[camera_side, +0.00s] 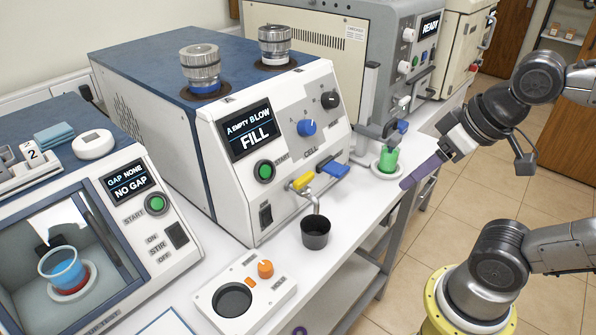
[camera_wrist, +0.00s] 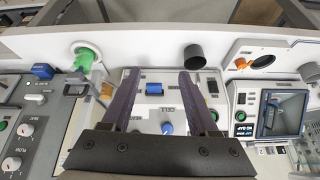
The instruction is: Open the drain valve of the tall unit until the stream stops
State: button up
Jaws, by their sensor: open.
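A grey unit (camera_side: 345,50) with a READY screen and an upright post stands behind the white-fronted FILL unit (camera_side: 226,172); it seems to be the tall one. A small blue lever (camera_side: 402,126) shows low on its front, above a cup with green contents (camera_side: 388,160). In the wrist view the blue lever (camera_wrist: 42,70) lies left of the green contents (camera_wrist: 85,58). A running stream cannot be made out. My gripper (camera_side: 408,184) is open and empty, in front of the bench beside the green cup. Its two purple fingers (camera_wrist: 155,75) are apart in the wrist view.
The FILL unit has a yellow lever (camera_side: 303,182), a blue lever (camera_side: 336,169) and a spout over a black cup (camera_side: 316,232).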

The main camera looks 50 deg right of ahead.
jog(key=shift+m, duration=0.4)
jog(key=w+r, duration=0.4)
jog(key=shift+w+a+r, duration=0.15)
jog(key=shift+a+r, duration=0.15)
jog(key=c, duration=0.5)
jog(key=shift+g, duration=0.3)
jog(key=w+a+r, duration=0.1)
jog(key=w, duration=0.1)
jog(key=w+a+r, duration=0.1)
jog(key=w, duration=0.1)
jog(key=w+a+r, duration=0.1)
jog(key=shift+w, duration=0.4)
grip_shut()
jog(key=n+g, duration=0.1)
jog(key=n, duration=0.1)
send_over(304, 180)
notch_tip(304, 180, down, 2)
jog(key=s+x, duration=0.1)
jog(key=x, duration=0.8)
jog(key=shift+a+f, duration=0.15)
jog(key=shift+a, duration=0.1)
